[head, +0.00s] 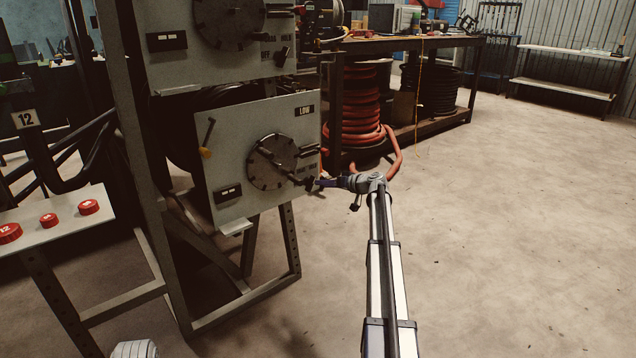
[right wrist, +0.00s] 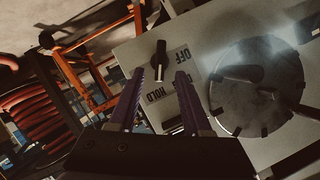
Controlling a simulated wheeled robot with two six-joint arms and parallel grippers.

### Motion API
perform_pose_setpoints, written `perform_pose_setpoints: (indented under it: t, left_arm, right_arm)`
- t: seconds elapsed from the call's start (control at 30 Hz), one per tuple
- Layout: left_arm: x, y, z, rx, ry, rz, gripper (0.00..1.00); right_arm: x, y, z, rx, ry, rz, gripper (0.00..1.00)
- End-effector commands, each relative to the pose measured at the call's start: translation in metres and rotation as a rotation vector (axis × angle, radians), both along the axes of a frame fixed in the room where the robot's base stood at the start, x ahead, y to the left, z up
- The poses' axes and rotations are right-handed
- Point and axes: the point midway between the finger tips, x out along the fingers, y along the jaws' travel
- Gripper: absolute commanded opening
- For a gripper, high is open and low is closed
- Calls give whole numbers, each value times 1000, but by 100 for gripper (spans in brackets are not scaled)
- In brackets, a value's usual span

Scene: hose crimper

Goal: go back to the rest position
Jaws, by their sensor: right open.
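My right gripper (head: 322,183) is in front of the lower right corner of the lower grey panel (head: 232,118), which is marked LOW. In the right wrist view its two fingers (right wrist: 162,88) are apart with nothing between them but the view of the panel. A black selector knob (right wrist: 159,60) with OFF and HOLD labels shows just beyond the fingertips; I cannot tell the exact gap. The round dark dial (head: 270,162) is left of the gripper, and it also shows in the right wrist view (right wrist: 235,105).
A dark metal frame (head: 292,240) carries the panels. A white shelf (head: 70,222) with red round caps (head: 48,220) stands at left. A red hose coil (head: 358,100) sits under the workbench (head: 410,42) behind. The floor (head: 520,220) at right is clear.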

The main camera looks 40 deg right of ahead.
Motion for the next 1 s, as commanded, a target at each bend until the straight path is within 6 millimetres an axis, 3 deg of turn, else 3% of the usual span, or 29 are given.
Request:
perform_pose_setpoints:
  t: [0.17, 0.63, 0.73, 0.87, 1.0]
  left_arm:
    - [0, 0, 7, 0, 1, 0, 49]
    - [0, 0, 6, 0, 0, 0, 49]
    - [0, 0, 7, 0, 0, 0, 49]
    - [0, 0, 13, 0, 1, -1, 49]
    - [0, 0, 24, 0, 1, -2, 49]
  right_arm:
    - [-17, -4, 7, 1, 0, 0, 49]
    - [-17, -5, 6, 0, 0, 1, 49]
    - [-16, 3, 6, 0, 7, 10, 49]
    - [-13, 54, 2, -4, 56, 66, 49]
    - [-17, 152, -8, -21, 166, 174, 49]
